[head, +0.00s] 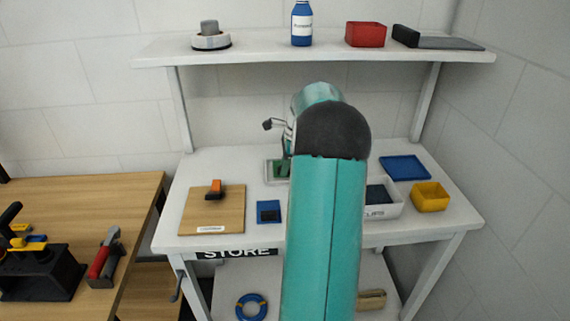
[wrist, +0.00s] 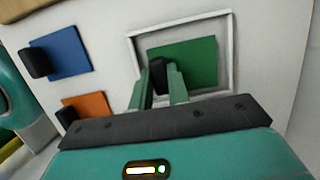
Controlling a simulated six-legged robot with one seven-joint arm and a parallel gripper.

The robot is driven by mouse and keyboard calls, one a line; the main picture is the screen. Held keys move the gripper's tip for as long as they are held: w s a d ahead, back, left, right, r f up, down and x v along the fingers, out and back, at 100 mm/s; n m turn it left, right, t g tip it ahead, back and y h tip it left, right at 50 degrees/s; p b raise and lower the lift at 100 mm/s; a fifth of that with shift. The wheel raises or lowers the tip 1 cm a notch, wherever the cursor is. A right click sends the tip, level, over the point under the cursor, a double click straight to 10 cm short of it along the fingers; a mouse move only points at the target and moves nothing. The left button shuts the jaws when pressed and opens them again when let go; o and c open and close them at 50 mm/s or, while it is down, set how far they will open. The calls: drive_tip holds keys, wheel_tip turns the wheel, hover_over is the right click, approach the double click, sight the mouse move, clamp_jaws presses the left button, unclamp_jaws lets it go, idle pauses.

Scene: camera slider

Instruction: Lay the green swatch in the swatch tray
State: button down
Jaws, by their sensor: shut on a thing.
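The green swatch (wrist: 193,62) is a flat green square with a black grip block (wrist: 157,72) on it. My gripper (wrist: 165,78) is shut on that block in the wrist view. The swatch appears inside the white rim of the swatch tray (wrist: 229,35), turned slightly against it. I cannot tell whether it rests on the tray floor or hangs just above. In the head view the tray (head: 268,172) shows at the middle of the white bench, with the green swatch (head: 281,170) over it. My arm hides the tray's right side and my gripper there.
In the wrist view, a blue swatch (wrist: 69,51) and an orange swatch (wrist: 92,106) with black blocks lie left of the tray. In the head view, a wooden board (head: 195,211), white clips box (head: 385,210), yellow bin (head: 431,199) and blue tray (head: 405,166) stand around. A shelf (head: 270,50) overhangs the back.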

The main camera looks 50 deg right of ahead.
drive_tip(key=shift+f, duration=0.35)
idle(0.3)
drive_tip(key=c, duration=1.3)
unclamp_jaws()
drive_tip(key=shift+w, duration=0.1)
drive_tip(key=shift+o, duration=0.2)
drive_tip(key=shift+a+r, duration=0.1)
drive_tip(key=shift+a, duration=0.05)
drive_tip(key=w+a+r+n+h, duration=0.1)
drive_tip(key=a+r+n, duration=0.3)
drive_tip(key=a, duration=0.5)
drive_tip(key=w+a+r+n, duration=0.1)
drive_tip(key=a+r+n, duration=0.35)
drive_tip(key=a, duration=0.45)
drive_tip(key=w+a+r+n+h, duration=0.1)
drive_tip(key=a+r+n, duration=0.25)
drive_tip(key=a, duration=0.55)
drive_tip(key=s+a+n+t, duration=0.1)
drive_tip(key=s+a+n, duration=0.6)
drive_tip(key=a+n, duration=0.1)
drive_tip(key=s+a+n+t, duration=0.2)
drive_tip(key=s+a+n, duration=0.5)
drive_tip(key=a, duration=0.4)
drive_tip(key=shift+s+a+f+n, duration=0.2)
drive_tip(key=shift+s+f+n, duration=0.1)
drive_tip(key=shift+s+n, duration=0.1)
